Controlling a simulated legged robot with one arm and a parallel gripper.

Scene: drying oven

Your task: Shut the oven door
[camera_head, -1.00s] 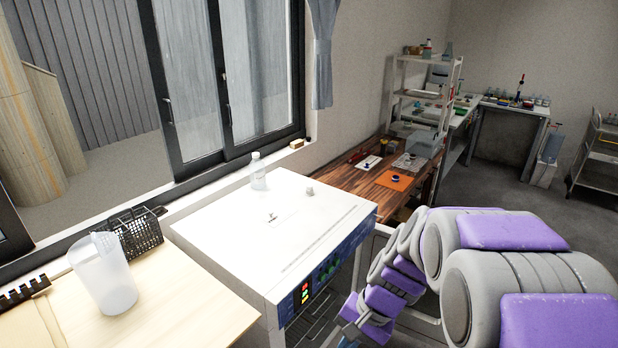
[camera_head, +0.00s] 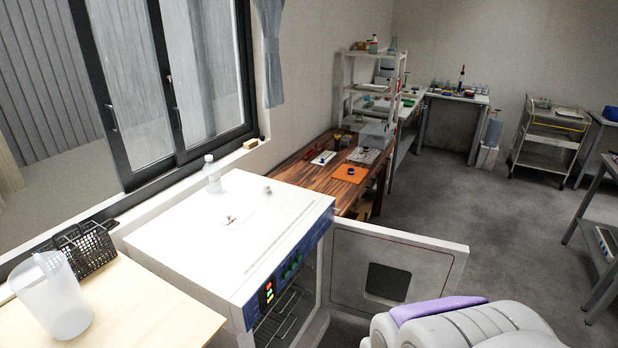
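The drying oven (camera_head: 225,238) is a white box with a blue control panel along its front edge. Its door (camera_head: 345,265) stands wide open, swung out to the right from the far side of the front, with a small dark window in it. Wire racks (camera_head: 285,318) show inside the open chamber. Part of my arm, grey with a purple pad, is at the lower right, in front of the door's lower right part. My gripper is out of view.
A bottle (camera_head: 212,175) stands on the oven top. A clear jug (camera_head: 52,295) and a black wire basket (camera_head: 85,250) are on the light wooden table at left. A wooden bench (camera_head: 318,178) is behind the door. Grey floor (camera_head: 480,235) is open to the right.

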